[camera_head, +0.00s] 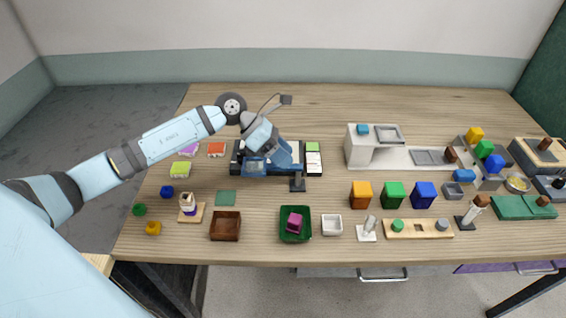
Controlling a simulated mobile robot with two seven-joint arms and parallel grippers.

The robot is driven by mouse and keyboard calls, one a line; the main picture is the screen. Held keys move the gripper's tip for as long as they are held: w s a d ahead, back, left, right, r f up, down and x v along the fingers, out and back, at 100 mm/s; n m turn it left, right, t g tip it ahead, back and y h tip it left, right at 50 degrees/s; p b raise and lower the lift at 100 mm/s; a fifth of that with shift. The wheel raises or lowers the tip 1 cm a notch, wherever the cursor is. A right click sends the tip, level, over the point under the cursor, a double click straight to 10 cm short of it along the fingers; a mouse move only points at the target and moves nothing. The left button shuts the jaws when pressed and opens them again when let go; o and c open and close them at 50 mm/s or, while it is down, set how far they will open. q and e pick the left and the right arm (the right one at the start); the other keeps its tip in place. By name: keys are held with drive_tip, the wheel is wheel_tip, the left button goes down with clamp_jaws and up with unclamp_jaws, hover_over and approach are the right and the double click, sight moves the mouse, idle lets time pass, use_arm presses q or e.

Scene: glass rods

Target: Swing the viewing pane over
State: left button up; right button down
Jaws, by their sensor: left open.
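My left arm reaches in from the left, and my left gripper (268,165) is low over a dark-framed station (236,160) at the left centre of the table. The gripper is open. Its blue body and fingers cover much of the station, including any viewing pane there; I cannot make out the pane's edges or whether the fingers touch it. A small dark stand (297,183) is just right of the fingers. My right gripper is not in view.
A green and white block strip (314,160) stands close right of the station. A brown tray (225,227), a green tray (295,237) and a white dish (332,225) line the front. A white bench unit (362,152) stands further right.

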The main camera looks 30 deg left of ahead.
sight(272, 164)
use_arm(q)
drive_tip(key=w+a+r+m+y, duration=0.25)
drive_tip(key=a+y, duration=0.35)
drive_tip(key=a, duration=0.5)
drive_tip(key=shift+n, duration=0.35)
drive_tip(key=x, duration=0.4)
drive_tip(key=p+x, duration=0.1)
drive_tip(key=x, duration=0.4)
drive_tip(key=w+x, duration=0.1)
drive_tip(key=x, duration=0.3)
drive_tip(key=shift+d+f+p, duration=0.1)
drive_tip(key=shift+d+p, duration=0.1)
drive_tip(key=shift+p, duration=0.1)
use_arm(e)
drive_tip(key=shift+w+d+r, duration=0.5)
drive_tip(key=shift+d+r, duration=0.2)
use_arm(q)
clamp_jaws()
